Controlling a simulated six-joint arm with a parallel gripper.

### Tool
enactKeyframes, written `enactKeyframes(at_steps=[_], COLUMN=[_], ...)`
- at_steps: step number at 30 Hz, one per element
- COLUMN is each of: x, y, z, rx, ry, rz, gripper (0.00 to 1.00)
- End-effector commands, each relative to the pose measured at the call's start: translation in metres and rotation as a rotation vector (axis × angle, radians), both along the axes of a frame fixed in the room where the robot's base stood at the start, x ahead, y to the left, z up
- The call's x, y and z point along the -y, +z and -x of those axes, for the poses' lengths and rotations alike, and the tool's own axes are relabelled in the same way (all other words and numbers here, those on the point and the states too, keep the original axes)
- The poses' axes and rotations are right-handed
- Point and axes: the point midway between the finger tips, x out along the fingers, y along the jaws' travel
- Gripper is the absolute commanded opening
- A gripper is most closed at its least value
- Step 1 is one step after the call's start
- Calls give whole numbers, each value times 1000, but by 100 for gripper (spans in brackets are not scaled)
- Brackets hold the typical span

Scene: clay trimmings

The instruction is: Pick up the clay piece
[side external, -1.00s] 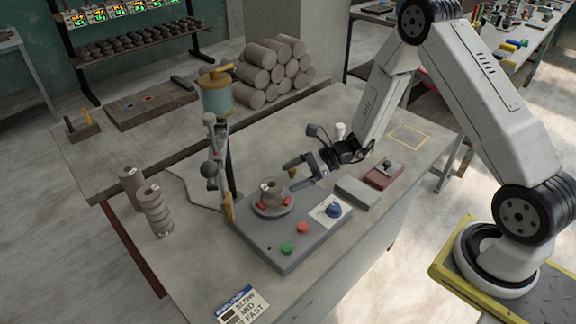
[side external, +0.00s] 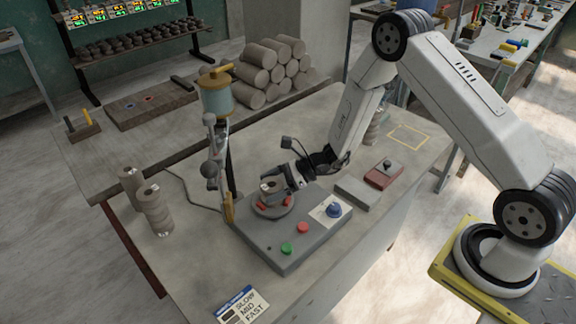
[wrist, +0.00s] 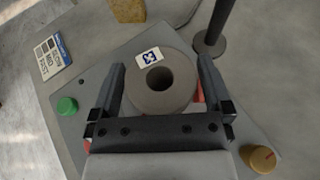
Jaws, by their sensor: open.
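The clay piece (side external: 271,187) is a grey-brown ring with a centre hole. It sits on the round plate of a grey machine (side external: 285,262) on the bench. In the wrist view the clay piece (wrist: 172,97) shows a white and blue label on its top. My gripper (side external: 284,180) is open at the clay piece, and its fingers partly hide it in the side view. In the wrist view the two fingers of my gripper (wrist: 162,66) lie on either side of the ring. I cannot tell whether either finger touches it.
Red blocks (side external: 288,203) stand beside the clay piece on the machine. A red box (side external: 384,175) and a grey block (side external: 356,192) lie to the right.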

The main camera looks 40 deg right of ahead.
Motion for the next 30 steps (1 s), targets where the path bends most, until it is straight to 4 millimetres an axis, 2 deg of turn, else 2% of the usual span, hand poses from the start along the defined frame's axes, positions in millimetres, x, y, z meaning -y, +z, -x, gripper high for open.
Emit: enactKeyframes(at_steps=[13,14,21,23,30], x=[0,0,0,0,0], y=[0,0,0,1,1], z=[0,0,0,-1,-1], rx=[0,0,0,2,2], ry=[-1,-1,-1,-1,-1], rz=[0,0,0,-1,-1], gripper=[100,97,21,2,0])
